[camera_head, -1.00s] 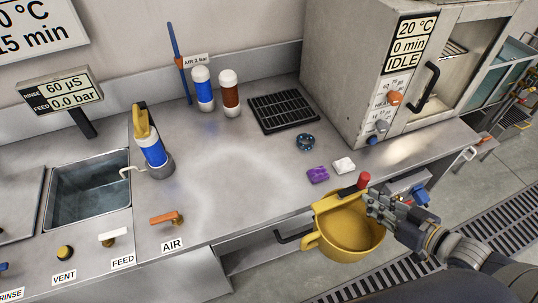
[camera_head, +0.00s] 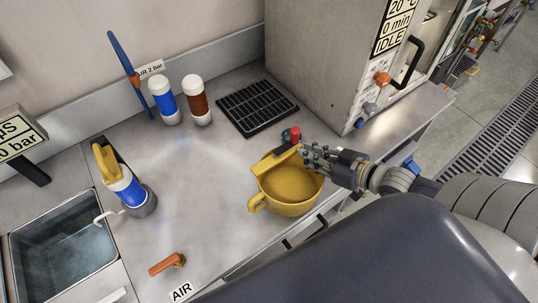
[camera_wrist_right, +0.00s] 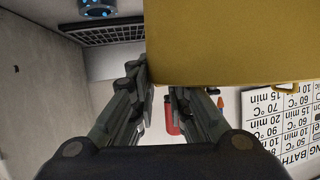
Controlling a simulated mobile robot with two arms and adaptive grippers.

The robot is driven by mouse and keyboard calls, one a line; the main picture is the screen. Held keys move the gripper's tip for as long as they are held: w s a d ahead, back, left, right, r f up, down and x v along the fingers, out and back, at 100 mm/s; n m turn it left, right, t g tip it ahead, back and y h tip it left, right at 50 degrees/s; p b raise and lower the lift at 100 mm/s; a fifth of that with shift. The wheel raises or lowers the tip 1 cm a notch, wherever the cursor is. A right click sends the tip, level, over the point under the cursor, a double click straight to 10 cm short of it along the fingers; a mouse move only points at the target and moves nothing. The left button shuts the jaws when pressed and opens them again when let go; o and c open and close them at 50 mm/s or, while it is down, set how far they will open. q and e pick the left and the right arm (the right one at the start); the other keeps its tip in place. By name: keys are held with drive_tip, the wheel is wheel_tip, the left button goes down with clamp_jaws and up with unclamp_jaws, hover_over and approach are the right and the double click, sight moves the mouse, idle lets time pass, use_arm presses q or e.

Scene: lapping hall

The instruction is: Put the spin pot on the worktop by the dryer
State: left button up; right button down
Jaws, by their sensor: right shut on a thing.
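The yellow spin pot (camera_head: 289,190), with a side handle at its left, appears upright in the head view, over the front part of the steel worktop (camera_head: 195,215). I cannot tell whether it touches the worktop. My right gripper (camera_head: 308,157) is shut on its far upper side, close to a red knob (camera_head: 295,134). In the right wrist view the pot (camera_wrist_right: 235,40) fills the upper right, beside my gripper fingers (camera_wrist_right: 157,95). The grey dryer (camera_head: 318,60) reading IDLE stands at the back right. My left gripper is not in view.
A black drain grate (camera_head: 257,106) lies before the dryer. Blue (camera_head: 164,101) and brown (camera_head: 196,99) bottles stand behind, left of it. A blue dispenser (camera_head: 127,190), a sink (camera_head: 62,245) and an orange AIR lever (camera_head: 166,264) are at left. The middle worktop is clear.

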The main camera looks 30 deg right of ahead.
sight(294, 151)
drive_tip(key=w+a+p, duration=0.1)
drive_tip(key=w+a, duration=0.3)
drive_tip(key=shift+w+a, duration=0.15)
drive_tip(key=shift+w, duration=0.05)
drive_tip(key=w+a+f+p, duration=0.1)
drive_tip(key=a+f, duration=0.1)
drive_tip(key=w+a+f+p, duration=0.1)
drive_tip(key=w+a+f, duration=0.1)
drive_tip(key=shift+w+f, duration=0.2)
drive_tip(key=shift+w, duration=0.1)
drive_tip(key=c, duration=2)
unclamp_jaws()
drive_tip(key=shift+s+f, duration=0.1)
drive_tip(key=shift+f, duration=0.05)
drive_tip(key=o, duration=0.5)
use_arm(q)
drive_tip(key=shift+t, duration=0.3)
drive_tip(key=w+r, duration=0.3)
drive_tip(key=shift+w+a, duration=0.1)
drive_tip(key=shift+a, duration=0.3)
